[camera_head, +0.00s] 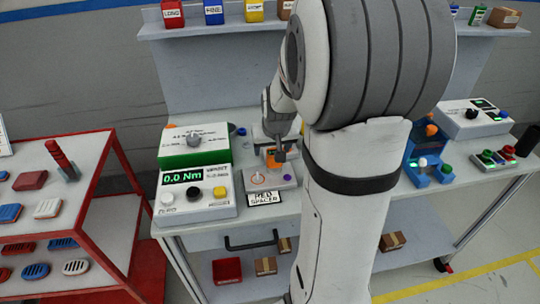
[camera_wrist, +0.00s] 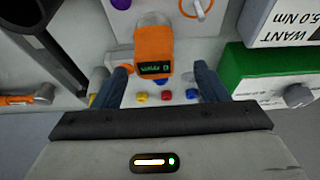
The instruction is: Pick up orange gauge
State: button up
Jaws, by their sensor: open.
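The orange gauge (camera_wrist: 153,45) shows in the wrist view with a small lit green display, just beyond and between my fingertips. It joins a grey cylindrical part at its far end. My gripper (camera_wrist: 160,75) is open, with one dark finger on each side and no visible contact with the gauge. In the head view the gauge (camera_head: 272,161) is a small orange patch on the bench, partly hidden by my gripper (camera_head: 279,152) above it.
A torque display box reading 0.0 Nm (camera_head: 196,191) and a green-and-white box (camera_head: 194,146) stand left of the gauge. A MED SPACER label (camera_head: 264,198) is in front. Small coloured knobs (camera_wrist: 165,96) lie between my fingers. A blue fixture (camera_head: 426,163) stands to the right.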

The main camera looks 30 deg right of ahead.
aim_at(273, 155)
jog(key=x, duration=0.4)
jog(key=shift+s+d+f, duration=0.2)
jog(key=shift+f, duration=0.05)
jog(key=c, duration=1.2)
